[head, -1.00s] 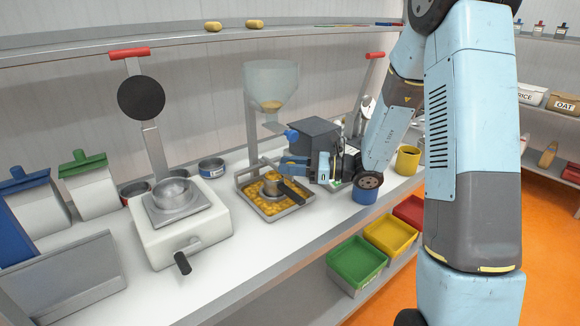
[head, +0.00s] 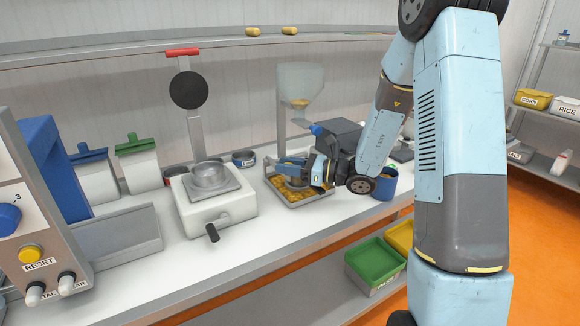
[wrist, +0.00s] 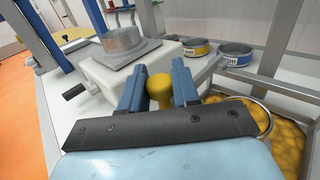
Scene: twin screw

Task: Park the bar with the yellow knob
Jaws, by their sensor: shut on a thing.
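My gripper (wrist: 158,88) is shut on the yellow knob (wrist: 158,94), which sits between its two blue fingertips in the wrist view. In the head view my gripper (head: 290,166) is over the back of the square metal tray (head: 298,204) of yellow grains. The knob is hidden there by my gripper. I cannot make out the bar itself in either view now.
A white scale (head: 220,211) with a bowl stands left of the tray, its black handle pointing forward. A hopper (head: 301,86) rises behind the tray. A blue cup (head: 385,184) is at right. A control panel (head: 38,235) stands at far left.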

